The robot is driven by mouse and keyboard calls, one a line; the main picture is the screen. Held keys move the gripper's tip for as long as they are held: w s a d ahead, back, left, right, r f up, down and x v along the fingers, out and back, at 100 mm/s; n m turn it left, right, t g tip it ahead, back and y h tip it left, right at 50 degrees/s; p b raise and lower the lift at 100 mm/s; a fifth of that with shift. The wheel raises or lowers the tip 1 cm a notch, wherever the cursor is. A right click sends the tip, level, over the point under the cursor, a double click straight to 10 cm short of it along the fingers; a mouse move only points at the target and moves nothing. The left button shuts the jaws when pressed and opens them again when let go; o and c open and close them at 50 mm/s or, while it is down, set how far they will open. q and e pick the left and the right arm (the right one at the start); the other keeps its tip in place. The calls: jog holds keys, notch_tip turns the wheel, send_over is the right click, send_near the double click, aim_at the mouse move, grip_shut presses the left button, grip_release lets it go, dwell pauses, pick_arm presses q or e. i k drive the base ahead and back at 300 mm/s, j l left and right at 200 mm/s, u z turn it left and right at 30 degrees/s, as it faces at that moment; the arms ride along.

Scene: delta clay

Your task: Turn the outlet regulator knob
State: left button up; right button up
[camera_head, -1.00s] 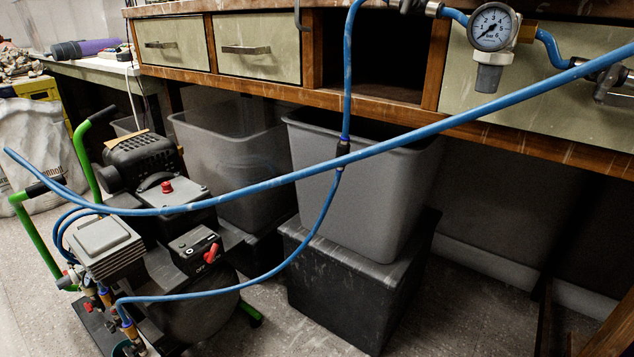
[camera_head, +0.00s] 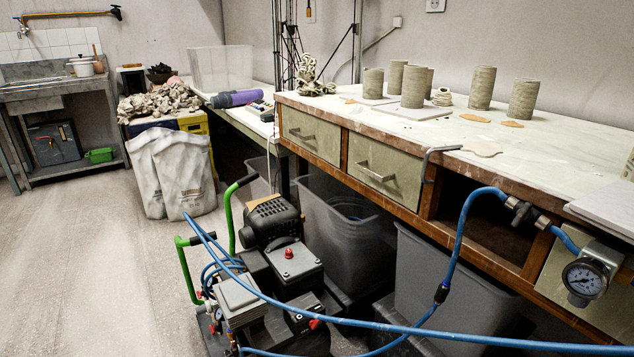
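Neither of my grippers shows in the head view. A grey-black air compressor (camera_head: 283,262) with green handles stands on the floor at lower centre. It has a red button (camera_head: 288,252) on top and a red switch lever (camera_head: 314,323) on its front. Small brass and blue fittings (camera_head: 217,314) sit at its left side. I cannot tell for sure which part is the outlet regulator knob.
The workbench (camera_head: 470,145) carries several clay cylinders (camera_head: 413,86) and has drawers (camera_head: 383,168). Grey bins (camera_head: 345,225) stand beneath it. A blue hose crosses low in front. White sacks (camera_head: 172,172) stand behind the compressor. The floor (camera_head: 90,265) at the left is clear.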

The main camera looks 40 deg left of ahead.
aim_at(201, 309)
jog(key=u, duration=1.8)
jog(key=k, duration=0.65)
